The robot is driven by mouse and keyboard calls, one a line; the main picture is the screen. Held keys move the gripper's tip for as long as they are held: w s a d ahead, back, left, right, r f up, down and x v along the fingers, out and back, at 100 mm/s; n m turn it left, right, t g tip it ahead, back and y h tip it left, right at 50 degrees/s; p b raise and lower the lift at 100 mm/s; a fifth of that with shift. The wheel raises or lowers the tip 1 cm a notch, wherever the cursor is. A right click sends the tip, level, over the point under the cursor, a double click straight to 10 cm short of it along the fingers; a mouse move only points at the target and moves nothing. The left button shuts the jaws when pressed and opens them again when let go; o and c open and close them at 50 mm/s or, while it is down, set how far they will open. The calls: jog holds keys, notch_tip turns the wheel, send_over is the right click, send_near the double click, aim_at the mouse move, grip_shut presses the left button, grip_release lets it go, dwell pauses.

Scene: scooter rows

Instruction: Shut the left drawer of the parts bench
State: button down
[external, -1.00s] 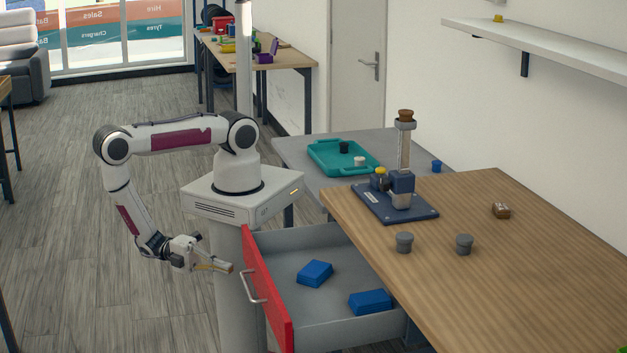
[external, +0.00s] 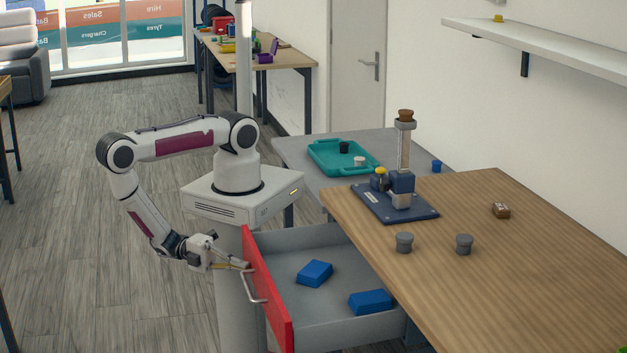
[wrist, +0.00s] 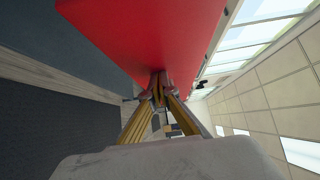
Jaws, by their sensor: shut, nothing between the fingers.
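The drawer (external: 326,328) of the parts bench (external: 470,230) stands open, pulled out to the left. Its red front (external: 270,296) carries a silver bar handle (external: 252,287). Two blue boxes (external: 315,273) (external: 370,301) lie inside it. My gripper (external: 246,265) is shut and empty, with its fingertips at the outer face of the red front, near its far end and above the handle. In the wrist view the red front (wrist: 145,35) fills the top, and the closed fingertips (wrist: 158,82) appear to meet its edge; I cannot tell whether they touch.
On the bench top are a dark blue press fixture (external: 400,203), two grey cups (external: 404,243) (external: 464,244) and a small brown item (external: 501,210). A teal tray (external: 322,155) sits on the grey table behind.

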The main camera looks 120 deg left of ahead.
jog(key=shift+w+a, duration=1.6)
jog(key=shift+s+d, duration=0.1)
jog(key=shift+d, duration=0.05)
jog(key=s+d, duration=0.2)
jog(key=s, duration=1)
jog(key=shift+s+d, duration=0.3)
jog(key=shift+s, duration=0.05)
jog(key=shift+w, duration=0.1)
